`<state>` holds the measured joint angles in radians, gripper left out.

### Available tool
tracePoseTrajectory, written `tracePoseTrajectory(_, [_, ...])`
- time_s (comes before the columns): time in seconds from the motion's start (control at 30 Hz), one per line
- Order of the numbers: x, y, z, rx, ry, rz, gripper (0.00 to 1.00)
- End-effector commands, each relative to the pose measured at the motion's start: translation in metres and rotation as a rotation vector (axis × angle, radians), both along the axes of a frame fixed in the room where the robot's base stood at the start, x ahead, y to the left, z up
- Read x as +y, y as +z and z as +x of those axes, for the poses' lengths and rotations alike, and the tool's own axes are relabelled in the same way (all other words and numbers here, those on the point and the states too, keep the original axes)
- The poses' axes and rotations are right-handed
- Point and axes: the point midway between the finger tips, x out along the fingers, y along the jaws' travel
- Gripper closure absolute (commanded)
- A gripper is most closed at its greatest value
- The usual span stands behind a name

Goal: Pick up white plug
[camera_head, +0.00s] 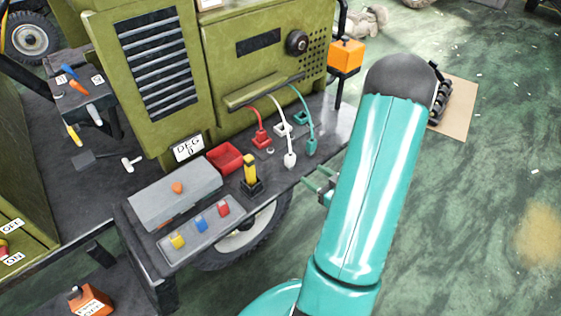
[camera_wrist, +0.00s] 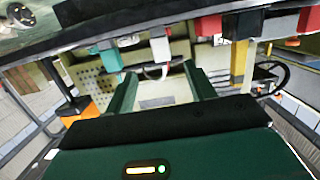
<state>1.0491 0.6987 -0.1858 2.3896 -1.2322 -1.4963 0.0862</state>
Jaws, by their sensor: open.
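In the wrist view, the white plug (camera_wrist: 160,47) appears just beyond the gap between my fingers. My gripper (camera_head: 318,182) is partly hidden by my arm in the head view, just in front of the bench edge, right of and below the white plug. In the wrist view, my gripper (camera_wrist: 160,74) is open with nothing between its teal fingers.
The bench (camera_head: 335,135) also holds a red tray (camera_head: 225,157), a yellow-handled lever (camera_head: 250,172) and a grey button box (camera_head: 200,226). An orange box (camera_head: 346,56) sits at the machine's right. Open floor lies to the right.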

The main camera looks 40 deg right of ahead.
Motion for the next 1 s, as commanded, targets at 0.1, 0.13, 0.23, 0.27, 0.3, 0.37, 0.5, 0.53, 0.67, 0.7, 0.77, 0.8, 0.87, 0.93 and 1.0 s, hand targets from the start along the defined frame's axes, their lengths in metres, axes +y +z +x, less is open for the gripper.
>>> tracePoseTrajectory(0.1, [-0.001, -0.002, -0.003, -0.017, -0.001, 0.015, 0.45])
tracePoseTrajectory(0.13, [-0.001, -0.002, -0.001, -0.018, -0.001, 0.015, 0.45])
tracePoseTrajectory(0.23, [-0.001, -0.004, 0.012, -0.018, -0.003, 0.014, 0.45])
tracePoseTrajectory(0.27, [-0.001, -0.005, 0.017, -0.018, -0.003, 0.014, 0.45])
tracePoseTrajectory(0.3, [-0.001, -0.006, 0.025, -0.018, -0.004, 0.014, 0.45])
tracePoseTrajectory(0.37, [-0.001, -0.008, 0.036, -0.018, -0.005, 0.014, 0.45])
tracePoseTrajectory(0.5, [-0.001, -0.012, 0.062, -0.017, -0.006, 0.013, 0.45])
tracePoseTrajectory(0.53, [-0.001, -0.012, 0.066, -0.017, -0.007, 0.013, 0.45])
tracePoseTrajectory(0.67, [0.0, -0.014, 0.077, -0.016, -0.007, 0.014, 0.45])
tracePoseTrajectory(0.7, [0.0, -0.014, 0.079, -0.016, -0.007, 0.014, 0.45])
tracePoseTrajectory(0.77, [0.0, -0.014, 0.083, -0.017, -0.007, 0.013, 0.45])
tracePoseTrajectory(0.8, [0.0, -0.015, 0.087, -0.017, -0.005, 0.013, 0.45])
tracePoseTrajectory(0.87, [0.001, -0.016, 0.096, -0.017, -0.003, 0.012, 0.45])
tracePoseTrajectory(0.93, [0.001, -0.017, 0.106, -0.017, -0.002, 0.013, 0.45])
tracePoseTrajectory(1.0, [0.001, -0.019, 0.117, -0.016, -0.003, 0.014, 0.45])
